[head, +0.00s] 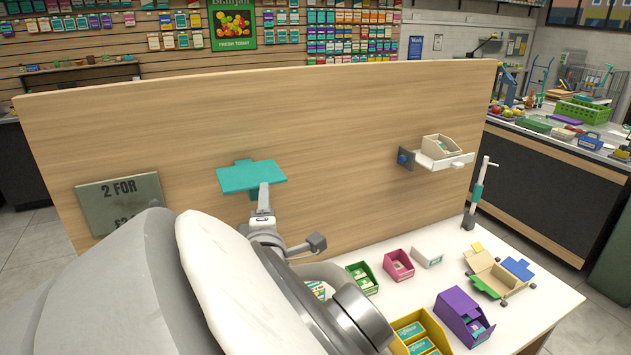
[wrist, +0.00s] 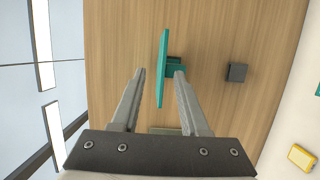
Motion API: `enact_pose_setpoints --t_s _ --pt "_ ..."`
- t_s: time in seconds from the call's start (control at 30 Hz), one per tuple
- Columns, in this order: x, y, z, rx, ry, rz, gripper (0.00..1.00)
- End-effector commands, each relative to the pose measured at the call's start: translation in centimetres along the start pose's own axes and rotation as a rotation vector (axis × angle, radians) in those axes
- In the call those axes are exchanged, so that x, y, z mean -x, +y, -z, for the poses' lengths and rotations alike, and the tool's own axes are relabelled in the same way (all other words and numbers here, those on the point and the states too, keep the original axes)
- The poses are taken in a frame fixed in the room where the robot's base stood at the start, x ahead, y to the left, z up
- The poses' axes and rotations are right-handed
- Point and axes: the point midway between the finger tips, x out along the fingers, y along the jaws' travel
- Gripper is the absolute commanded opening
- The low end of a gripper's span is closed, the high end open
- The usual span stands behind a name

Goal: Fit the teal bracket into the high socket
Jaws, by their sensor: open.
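The teal bracket (head: 250,177) is a flat plate with a small block under it, held level against the wooden panel, left of centre in the head view. In the wrist view the bracket (wrist: 163,75) shows nearly edge-on against the panel. My gripper (head: 264,190) is at its near side. The wrist view shows my gripper (wrist: 160,72) open, one finger on each side of the plate, with a clear gap on the left. A socket behind the bracket is hidden, so I cannot tell how deep it sits. A dark square block (wrist: 237,72), possibly another socket, is on the panel below it.
A white shelf (head: 455,161) on a dark mount holds a cream box at the panel's right. A "2 FOR" sign (head: 119,203) is left. The white counter (head: 540,297) carries candy boxes, a purple box (head: 463,314) and a teal-gripped stand (head: 477,195).

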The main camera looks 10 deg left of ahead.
Motion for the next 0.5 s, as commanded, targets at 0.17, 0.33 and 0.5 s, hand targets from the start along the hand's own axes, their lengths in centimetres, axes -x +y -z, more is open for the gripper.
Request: enact_pose_setpoints --t_s 0.17,0.33,0.5 --pt "2.3 0.1 0.1 -0.001 0.002 0.001 0.45" --pt "3.2 0.0 0.0 0.001 0.000 0.000 0.45" --pt "3.3 0.0 0.0 0.001 -0.001 0.000 0.45"
